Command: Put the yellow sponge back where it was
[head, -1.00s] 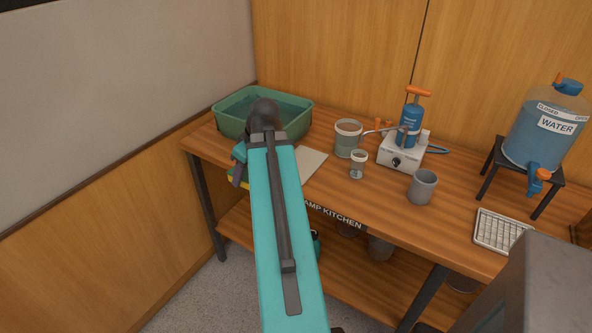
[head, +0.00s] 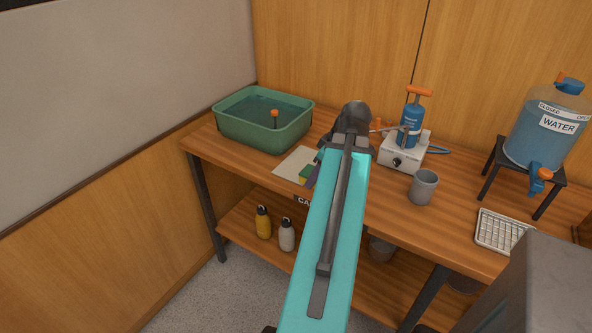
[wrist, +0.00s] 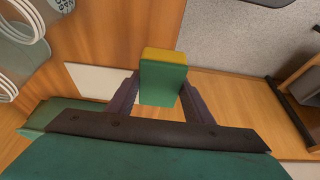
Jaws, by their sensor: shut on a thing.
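The yellow sponge (wrist: 163,54), with a green face, is held between the two fingers of my gripper (wrist: 160,84) in the wrist view. My gripper is shut on it. In the head view only a small part of the sponge (head: 304,173) shows beside my arm, over the front part of a pale flat sheet (head: 292,161) on the table. The sheet also shows beyond the sponge in the wrist view (wrist: 98,80). I cannot tell whether the sponge touches the sheet or table. My arm hides most of the gripper in the head view.
A green basin (head: 250,137) of water stands at the table's back left. Bottles (head: 263,222) stand on the lower shelf.

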